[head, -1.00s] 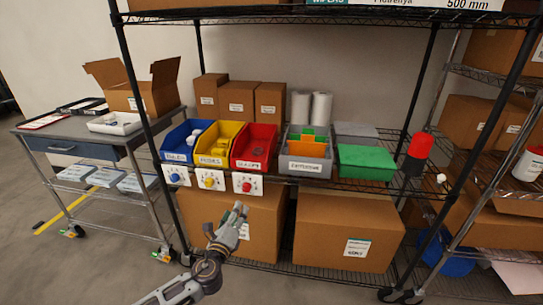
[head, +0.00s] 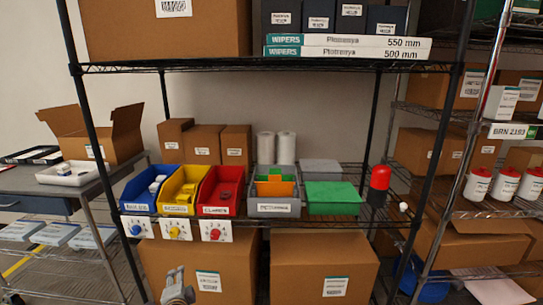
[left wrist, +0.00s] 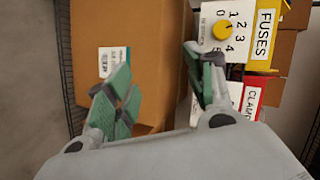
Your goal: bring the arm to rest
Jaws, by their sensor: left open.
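My left gripper (head: 176,286) shows at the bottom edge of the head view, in front of a large cardboard box (head: 158,259) on the lower shelf. In the left wrist view its two green-padded fingers (left wrist: 162,92) stand wide apart with nothing between them. The box (left wrist: 150,40) is beyond the fingers there. The dial panel with a yellow knob (left wrist: 222,30) and the FUSES label (left wrist: 263,34) lie beyond the right finger. Most of my left arm is out of the head view. My right gripper is not in view.
Blue (head: 140,196), yellow (head: 178,197) and red (head: 217,198) bins, a grey bin (head: 274,208) and a green-topped bin (head: 332,208) stand on the middle shelf. A red-topped cylinder (head: 379,186) stands at right. Dark shelf posts (head: 97,150) flank the rack. A cart (head: 50,195) stands left.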

